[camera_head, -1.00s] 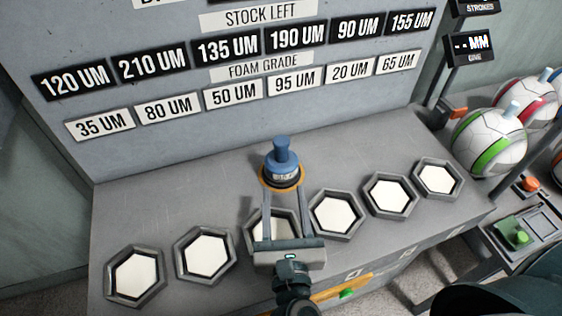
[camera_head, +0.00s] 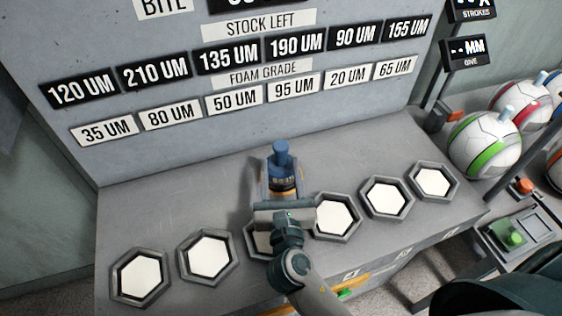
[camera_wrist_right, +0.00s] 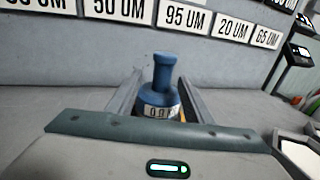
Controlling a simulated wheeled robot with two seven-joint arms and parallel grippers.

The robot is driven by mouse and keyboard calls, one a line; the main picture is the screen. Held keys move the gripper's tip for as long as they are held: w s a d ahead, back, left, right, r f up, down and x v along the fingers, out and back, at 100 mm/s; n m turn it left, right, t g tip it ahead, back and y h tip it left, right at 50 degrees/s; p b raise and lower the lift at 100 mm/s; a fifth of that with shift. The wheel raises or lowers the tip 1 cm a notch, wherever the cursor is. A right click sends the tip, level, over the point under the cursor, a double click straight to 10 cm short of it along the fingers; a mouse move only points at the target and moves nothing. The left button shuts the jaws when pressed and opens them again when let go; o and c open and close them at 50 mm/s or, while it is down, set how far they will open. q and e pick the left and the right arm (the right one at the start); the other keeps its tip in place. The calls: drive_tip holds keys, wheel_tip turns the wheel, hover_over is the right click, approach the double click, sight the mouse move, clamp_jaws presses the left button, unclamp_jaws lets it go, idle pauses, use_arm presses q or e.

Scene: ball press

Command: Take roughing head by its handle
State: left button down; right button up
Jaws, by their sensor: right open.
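The roughing head is most likely the blue piece (camera_head: 281,165) with an upright knob-like handle and a small number display, standing on the grey bench behind the row of hexagonal trays. It also shows in the right wrist view (camera_wrist_right: 163,88), upright between the two fingers. My right gripper (camera_head: 282,184) is open, its fingers on either side of the blue piece. I cannot tell whether the fingers touch it. The gripper's palm hides the lower front of the piece and part of one tray. My left gripper is not in view.
Several hexagonal trays with white pads, such as this one (camera_head: 139,278), line the bench front (camera_head: 170,210). A panel with number labels (camera_head: 235,100) rises behind. Balls (camera_head: 485,140) and a green button (camera_head: 514,238) are at right. The bench left of the blue piece is clear.

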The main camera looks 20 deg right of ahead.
sight(280, 160)
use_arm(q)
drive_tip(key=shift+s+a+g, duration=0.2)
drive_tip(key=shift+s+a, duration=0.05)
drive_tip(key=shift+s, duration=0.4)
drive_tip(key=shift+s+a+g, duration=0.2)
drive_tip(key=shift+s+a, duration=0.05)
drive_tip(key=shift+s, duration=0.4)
use_arm(e)
drive_tip(key=shift+x, duration=1.5)
drive_tip(key=shift+w+d+r+p, duration=0.1)
drive_tip(key=shift+w+p, duration=0.2)
drive_tip(key=shift+p, duration=0.05)
drive_tip(key=p+x, duration=0.1)
drive_tip(key=x, duration=0.3)
drive_tip(key=shift+s+d, duration=0.1)
drive_tip(key=shift+d, duration=0.05)
drive_tip(key=shift+w, duration=0.35)
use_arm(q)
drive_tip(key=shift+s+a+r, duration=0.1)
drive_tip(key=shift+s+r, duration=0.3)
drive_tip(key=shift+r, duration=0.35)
